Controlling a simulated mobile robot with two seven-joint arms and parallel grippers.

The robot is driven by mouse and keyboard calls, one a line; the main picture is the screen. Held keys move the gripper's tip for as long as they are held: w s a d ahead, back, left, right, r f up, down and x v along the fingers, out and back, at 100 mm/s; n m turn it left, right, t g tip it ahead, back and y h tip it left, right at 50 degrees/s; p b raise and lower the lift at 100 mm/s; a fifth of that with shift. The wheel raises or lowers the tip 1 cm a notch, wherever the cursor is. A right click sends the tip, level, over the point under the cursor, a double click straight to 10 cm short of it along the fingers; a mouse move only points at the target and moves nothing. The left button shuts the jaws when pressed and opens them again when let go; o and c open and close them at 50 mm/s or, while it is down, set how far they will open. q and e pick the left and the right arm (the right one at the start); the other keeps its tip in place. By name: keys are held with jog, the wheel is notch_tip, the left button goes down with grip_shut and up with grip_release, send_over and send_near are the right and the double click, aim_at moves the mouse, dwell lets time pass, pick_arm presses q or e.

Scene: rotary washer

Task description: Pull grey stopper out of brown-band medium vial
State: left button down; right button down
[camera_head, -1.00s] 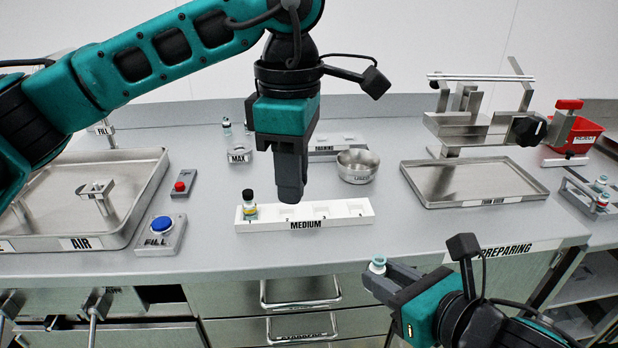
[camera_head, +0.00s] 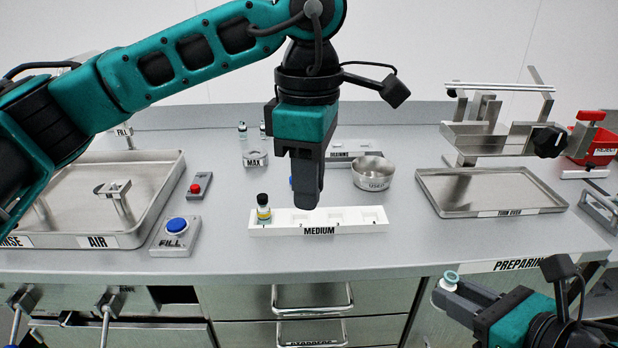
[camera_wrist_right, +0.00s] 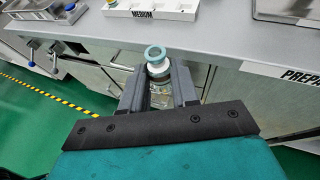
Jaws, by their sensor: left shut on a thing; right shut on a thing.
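A small vial (camera_head: 263,210) with a black top and a yellowish band stands upright in the left slot of the white MEDIUM rack (camera_head: 283,230). My left gripper (camera_head: 306,203) points down over the rack, right of that vial. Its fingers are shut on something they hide. My right gripper (camera_head: 453,285) is shut on a clear vial in front of the bench edge. I cannot make out a grey stopper.
A steel bowl (camera_head: 373,171) and the MAX holder (camera_head: 256,159) stand behind the rack. A TURN OVER tray (camera_head: 490,190) is at right. Bare bench lies right of the rack.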

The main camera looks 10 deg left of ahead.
dwell(0.3)
notch_tip(320, 180, up, 10)
jog(key=shift+f, duration=0.15)
dwell(0.7)
